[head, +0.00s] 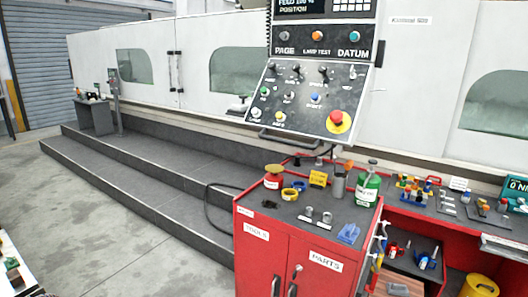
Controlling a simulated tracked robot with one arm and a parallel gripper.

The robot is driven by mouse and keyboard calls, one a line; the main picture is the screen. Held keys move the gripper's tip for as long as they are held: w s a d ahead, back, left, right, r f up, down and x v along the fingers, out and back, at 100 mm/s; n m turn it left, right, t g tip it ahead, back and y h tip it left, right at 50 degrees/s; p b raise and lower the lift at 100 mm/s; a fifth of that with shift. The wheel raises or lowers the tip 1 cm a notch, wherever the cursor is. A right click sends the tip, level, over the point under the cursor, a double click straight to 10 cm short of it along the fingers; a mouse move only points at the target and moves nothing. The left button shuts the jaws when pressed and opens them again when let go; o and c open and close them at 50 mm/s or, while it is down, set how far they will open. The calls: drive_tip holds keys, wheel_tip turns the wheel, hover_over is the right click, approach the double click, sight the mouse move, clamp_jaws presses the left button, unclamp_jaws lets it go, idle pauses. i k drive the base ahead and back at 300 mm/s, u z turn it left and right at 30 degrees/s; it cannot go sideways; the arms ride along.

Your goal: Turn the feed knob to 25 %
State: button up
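A control panel (300,97) hangs in front of the white machine at upper centre, its sloped face carrying several knobs and buttons. Dark knobs (323,73) sit in a row along its upper part. Their labels are too small to read, so I cannot tell which is the feed knob or where it points. The display (302,7) above is cut by the top edge; it shows a FEED line with a percent figure I cannot read surely, and POSITION below. A red emergency button (338,121) on a yellow ring is at lower right. My gripper is not in view.
A red cabinet (262,247) stands below the panel, with a green bottle (367,188), a red can (273,177) and small parts on top. A red workbench (432,219) with tools is to the right. Dark steps (150,160) run along the machine; grey floor (90,220) lies free at left.

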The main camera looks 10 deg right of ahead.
sight(295, 67)
drive_tip(key=z, duration=0.1)
drive_tip(key=i, duration=3.2)
drive_tip(key=z, duration=0.1)
